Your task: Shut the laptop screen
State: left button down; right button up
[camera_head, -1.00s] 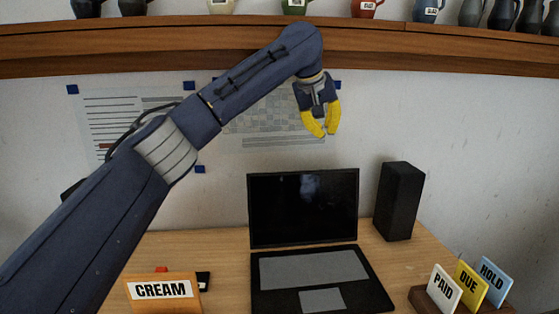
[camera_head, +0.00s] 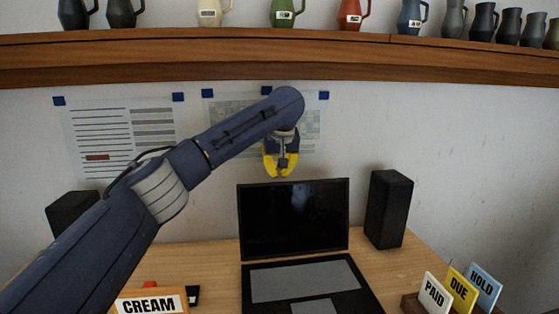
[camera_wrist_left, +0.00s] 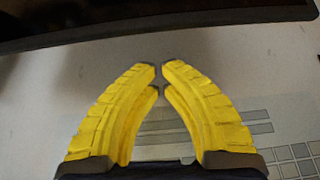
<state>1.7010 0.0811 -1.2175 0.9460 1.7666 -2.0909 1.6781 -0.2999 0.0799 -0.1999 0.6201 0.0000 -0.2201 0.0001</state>
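The laptop stands open on the wooden desk, its dark screen (camera_head: 293,218) upright and its keyboard base (camera_head: 305,285) lying flat in front. My left gripper (camera_head: 281,175), with yellow curved fingers, hangs just above the screen's top edge in the head view, pointing down. In the left wrist view its fingertips (camera_wrist_left: 160,68) almost meet, with nothing between them. A dark edge, which looks like the laptop screen's top (camera_wrist_left: 150,20), crosses the top of that view, apart from the fingertips. My right gripper is not in view.
A black speaker (camera_head: 388,209) stands right of the laptop, and another (camera_head: 72,214) is behind my left arm. A CREAM sign (camera_head: 150,302) is at the front left; PAID, DUE and HOLD cards (camera_head: 458,290) are at the right. A shelf (camera_head: 280,55) with several jugs runs above.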

pick_arm(q)
jog(key=shift+f, duration=0.5)
jog(key=s, duration=0.3)
jog(key=shift+d+r, duration=0.3)
jog(key=shift+d, duration=0.05)
jog(key=shift+s, duration=0.15)
